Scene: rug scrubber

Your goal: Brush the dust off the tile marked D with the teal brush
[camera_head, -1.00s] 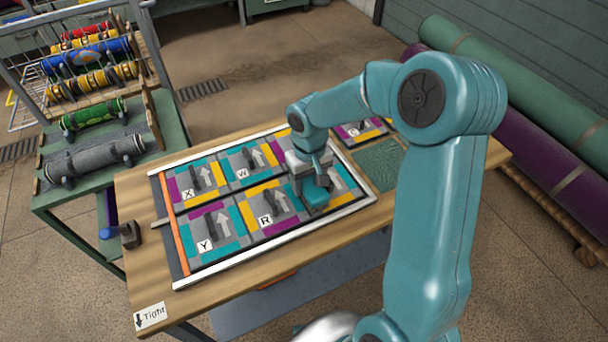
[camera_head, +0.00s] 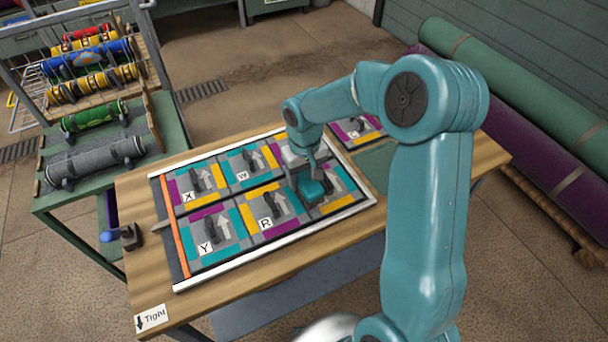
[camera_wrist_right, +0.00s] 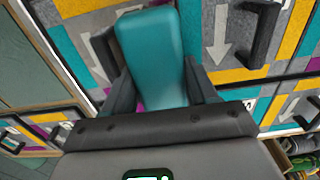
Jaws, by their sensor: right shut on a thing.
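My right gripper (camera_head: 308,172) is shut on the teal brush (camera_head: 311,188) and holds it over the right part of the framed tile panel. In the right wrist view the brush (camera_wrist_right: 152,55) sits between the two dark fingers. The brush hides part of the tile under it; I cannot tell whether it touches. Tiles marked X (camera_head: 188,197), W (camera_head: 243,175), Y (camera_head: 207,248) and R (camera_head: 266,223) show. A tile marked C (camera_head: 354,133) lies outside the frame behind my arm. No letter D can be read. My left gripper is not in view.
A green pad (camera_head: 376,165) is right of the panel. A rack of colored rolls (camera_head: 95,70) stands left, and long rolled rugs (camera_head: 540,120) lie right.

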